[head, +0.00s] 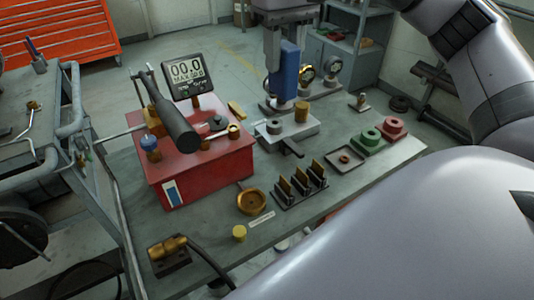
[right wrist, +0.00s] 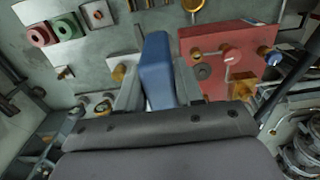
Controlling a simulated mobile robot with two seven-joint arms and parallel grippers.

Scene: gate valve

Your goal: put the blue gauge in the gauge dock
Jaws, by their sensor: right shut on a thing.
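My right gripper (head: 284,48) hangs over the back of the workbench, fingers pointing down. It is shut on the blue gauge (head: 286,72), a tall blue block. In the right wrist view the blue gauge (right wrist: 157,72) sits between the two grey fingers (right wrist: 158,92). In the head view its lower end is close to a brass post and a grey block (head: 285,133) on the bench; I cannot tell whether they touch. I cannot tell for certain which fixture is the gauge dock. My left gripper is not in view.
A red box (head: 205,165) with a digital display (head: 187,76) and a dark cylindrical tool (head: 176,125) stands left. Round dial gauges (head: 333,64) stand behind the blue gauge. A black rack (head: 300,186), green block (head: 369,139) and red block (head: 393,127) stand nearer and right.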

